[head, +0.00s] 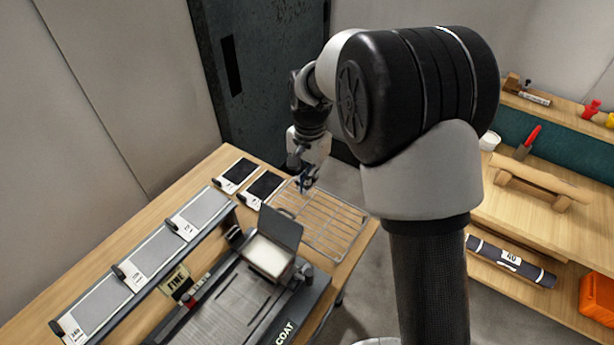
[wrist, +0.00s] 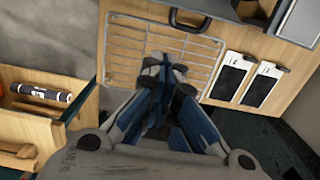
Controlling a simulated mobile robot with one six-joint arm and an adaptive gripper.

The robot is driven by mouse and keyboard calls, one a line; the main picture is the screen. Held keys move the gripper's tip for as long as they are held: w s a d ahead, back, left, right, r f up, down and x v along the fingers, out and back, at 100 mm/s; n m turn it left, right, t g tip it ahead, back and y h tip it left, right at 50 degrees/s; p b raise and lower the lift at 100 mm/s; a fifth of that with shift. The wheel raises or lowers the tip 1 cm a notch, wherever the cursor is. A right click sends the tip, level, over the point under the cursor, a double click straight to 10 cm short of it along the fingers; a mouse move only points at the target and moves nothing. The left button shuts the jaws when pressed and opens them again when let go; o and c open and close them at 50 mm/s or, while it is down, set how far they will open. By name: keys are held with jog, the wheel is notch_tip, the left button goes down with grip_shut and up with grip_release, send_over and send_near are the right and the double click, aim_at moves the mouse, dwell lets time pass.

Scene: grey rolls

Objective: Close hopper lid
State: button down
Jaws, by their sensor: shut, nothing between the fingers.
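The hopper (head: 268,258) is a box with a pale inside, standing at the far end of a dark machine on the table. Its grey lid (head: 281,229) is open, raised and tilted up on the side by the wire rack, with a dark handle (head: 287,211) at its top edge. The handle also shows at the top of the wrist view (wrist: 187,22), with part of the lid just above it. My gripper (head: 303,184) is shut and empty, above the rack and beyond the lid, apart from it. The wrist view shows its blue fingers together (wrist: 164,70).
The wire rack (head: 337,226) lies on the table under my gripper. Two dark cards (head: 238,173) lie at the back edge. A stand of grey sheets (head: 155,252) runs along the left. Wooden shelves (head: 535,195) with tools stand at the right.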

aim_at(283, 224)
jog(key=s+a+f+b, duration=0.2)
jog(key=s+f, duration=0.1)
jog(key=f, duration=0.3)
jog(key=shift+a, duration=0.2)
dwell(0.4)
jog(key=shift+s+a+r+t+h+b, duration=0.2)
jog(key=shift+s+t+h+b, duration=0.1)
jog(key=shift+s+b, duration=0.05)
